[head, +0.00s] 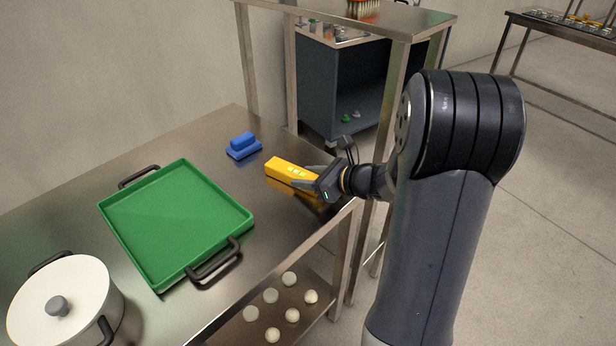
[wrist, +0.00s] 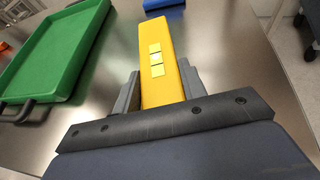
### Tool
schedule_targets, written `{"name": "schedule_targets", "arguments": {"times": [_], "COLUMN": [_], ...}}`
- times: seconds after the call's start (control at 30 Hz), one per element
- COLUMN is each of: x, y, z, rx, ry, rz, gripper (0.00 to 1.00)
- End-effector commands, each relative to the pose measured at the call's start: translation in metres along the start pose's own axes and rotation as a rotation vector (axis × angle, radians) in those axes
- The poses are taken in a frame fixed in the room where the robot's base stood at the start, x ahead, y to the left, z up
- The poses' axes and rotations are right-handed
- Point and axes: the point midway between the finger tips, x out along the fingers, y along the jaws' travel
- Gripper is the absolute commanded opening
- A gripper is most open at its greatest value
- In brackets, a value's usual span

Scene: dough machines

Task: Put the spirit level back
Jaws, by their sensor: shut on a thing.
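The yellow spirit level (head: 288,171) is a long bar with pale square marks on its top. My gripper (head: 312,181) is shut on its near end, over the right part of the steel table (head: 200,148). In the wrist view the spirit level (wrist: 157,62) points away from me between the two fingers of my gripper (wrist: 158,92). A reflection shows beneath it on the table; I cannot tell whether it touches the surface.
A green tray (head: 172,222) with black handles lies to the left, and a blue block-shaped thing (head: 243,146) sits behind. A white lidded pot (head: 62,300) stands at the front left. Several pale balls lie on the lower shelf (head: 318,318). A taller steel table (head: 425,22) stands behind.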

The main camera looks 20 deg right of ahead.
Motion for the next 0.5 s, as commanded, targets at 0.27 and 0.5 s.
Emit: {"name": "schedule_targets", "arguments": {"times": [0.27,0.5], "x": [0.0002,0.0000], "y": [0.0000,-0.0001], "z": [-0.0004,0.0001], "rx": [0.000,0.000], "ry": [0.000,0.000], "rz": [0.000,0.000], "gripper": [0.61,0.62]}}
